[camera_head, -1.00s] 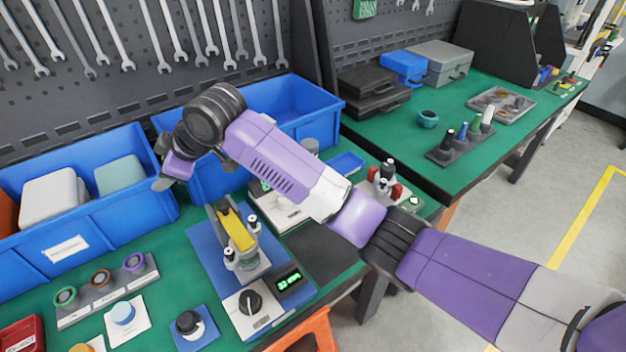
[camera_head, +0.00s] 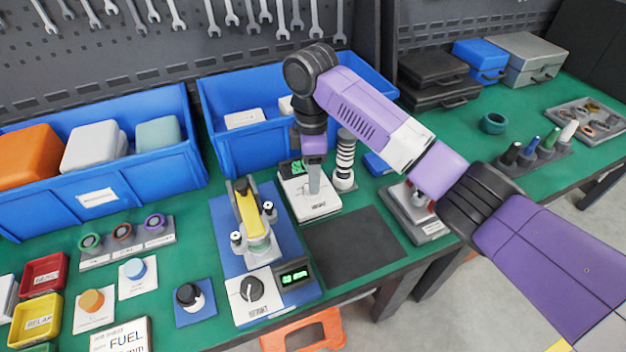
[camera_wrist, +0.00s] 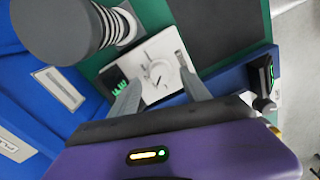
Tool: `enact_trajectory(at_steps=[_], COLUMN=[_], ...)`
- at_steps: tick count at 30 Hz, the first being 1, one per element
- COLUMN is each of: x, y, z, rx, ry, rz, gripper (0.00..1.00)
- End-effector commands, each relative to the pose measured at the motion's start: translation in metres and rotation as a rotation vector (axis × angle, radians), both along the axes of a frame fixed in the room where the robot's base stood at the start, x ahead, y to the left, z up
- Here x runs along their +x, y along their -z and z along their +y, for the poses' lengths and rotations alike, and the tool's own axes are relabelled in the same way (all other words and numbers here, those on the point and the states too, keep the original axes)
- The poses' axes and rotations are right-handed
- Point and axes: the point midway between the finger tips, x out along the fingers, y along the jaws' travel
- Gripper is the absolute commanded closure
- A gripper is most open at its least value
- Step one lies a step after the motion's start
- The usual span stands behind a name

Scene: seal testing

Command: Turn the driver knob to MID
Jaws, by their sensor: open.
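A black dial knob (camera_head: 252,289) with a pale pointer sits on a white box at the front of a blue base plate (camera_head: 222,215). A lit green display (camera_head: 294,277) is beside it. The knob's setting marks are too small to read. My gripper (camera_head: 314,186) is open and points down over a separate white instrument (camera_head: 308,208) behind and right of that knob. The wrist view shows my open fingers (camera_wrist: 160,90) with this white instrument (camera_wrist: 143,55) and its round pale part between and beyond them. My gripper partly hides the instrument in the head view.
A yellow-topped clamp fixture (camera_head: 247,212) stands on the blue plate. A ringed column (camera_head: 345,160) is close to my gripper's right. Blue bins (camera_head: 235,150) stand behind. A dark mat (camera_head: 350,250) lies clear at the right. A black-capped knob (camera_head: 189,296) is at the left.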

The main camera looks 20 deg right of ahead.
Motion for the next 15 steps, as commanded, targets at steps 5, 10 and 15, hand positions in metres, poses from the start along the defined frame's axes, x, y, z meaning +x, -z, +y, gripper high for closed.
enact_trajectory(at_steps=[5,10,15], x=[-0.001,-0.001,-0.001], y=[0.022,0.029,0.03], z=[0.0,0.0,0.0], rx=[0.0,0.001,0.001], ry=[0.001,0.002,0.001], rz=[0.0,-0.001,-0.001], gripper=[0.45,0.45,0.45])
